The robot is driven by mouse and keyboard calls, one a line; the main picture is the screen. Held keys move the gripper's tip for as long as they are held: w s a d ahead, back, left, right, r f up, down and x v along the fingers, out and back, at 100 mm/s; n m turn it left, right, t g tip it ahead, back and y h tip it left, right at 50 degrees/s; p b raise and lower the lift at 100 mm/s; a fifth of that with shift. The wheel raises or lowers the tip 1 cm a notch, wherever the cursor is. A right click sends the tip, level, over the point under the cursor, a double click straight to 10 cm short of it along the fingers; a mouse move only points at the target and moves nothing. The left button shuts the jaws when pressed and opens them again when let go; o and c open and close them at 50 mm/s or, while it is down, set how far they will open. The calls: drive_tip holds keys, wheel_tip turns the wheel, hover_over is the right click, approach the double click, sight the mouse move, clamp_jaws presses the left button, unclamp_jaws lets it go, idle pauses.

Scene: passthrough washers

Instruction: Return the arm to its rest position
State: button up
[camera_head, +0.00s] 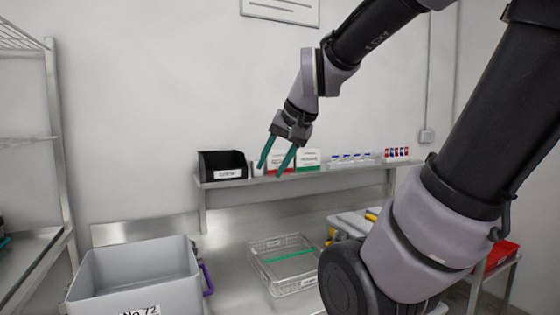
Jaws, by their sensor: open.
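My gripper (275,167) has two teal fingers that stand apart with nothing between them. It hangs in the air, pointing down and left, and in the picture its fingertips overlap the wall shelf (240,186) beside a black bin. The picture does not show how far it is from the shelf. My arm (375,38) reaches in from the upper right, and its thick lower links cover much of the right side.
A black bin (222,165), small boxes (308,159) and vials stand on the shelf. Below are a grey tub (135,275) marked No.72 and a clear basket (285,262) on the metal counter. A wire rack (60,150) stands left; a red bin (497,256) is at right.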

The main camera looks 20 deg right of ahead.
drive_tip(key=shift+n, duration=0.8)
drive_tip(key=s, duration=0.2)
drive_tip(key=s+r, duration=0.1)
drive_tip(key=s, duration=0.1)
drive_tip(key=shift+s+a+r, duration=0.1)
drive_tip(key=shift+s+r, duration=0.1)
drive_tip(key=shift+s, duration=0.15)
